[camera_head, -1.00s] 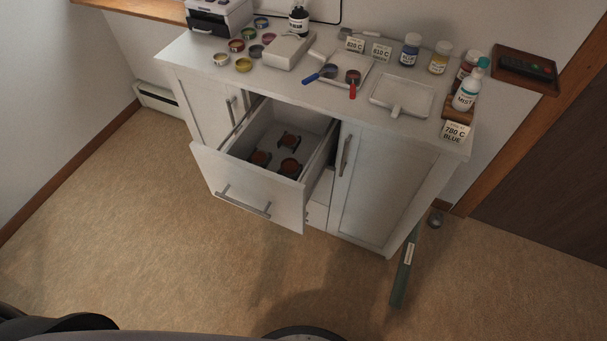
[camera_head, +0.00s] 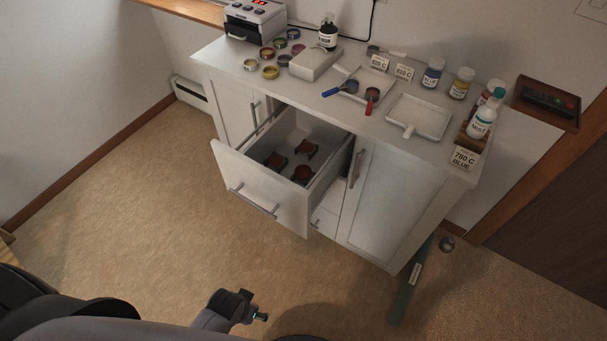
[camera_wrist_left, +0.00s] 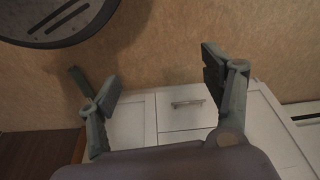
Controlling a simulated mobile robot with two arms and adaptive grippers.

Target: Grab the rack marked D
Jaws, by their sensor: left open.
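Several small dark and reddish-brown pieces (camera_head: 276,160) sit inside the open drawer (camera_head: 265,197) of a white cabinet. They may be the racks, but no letter D is readable on any of them. My left gripper (camera_wrist_left: 163,95) is open and empty in the left wrist view, its two fingers wide apart. Behind it are the white cabinet front and a bar handle (camera_wrist_left: 188,103). In the head view, a grey part of my arm shows at the bottom edge, in front of the cabinet and apart from the drawer. My right gripper is not in view.
The cabinet top (camera_head: 330,105) holds bottles, coloured tins, trays and a small device (camera_head: 254,20). A green tube-like object (camera_head: 408,290) lies at the right. The floor left of the cabinet is clear.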

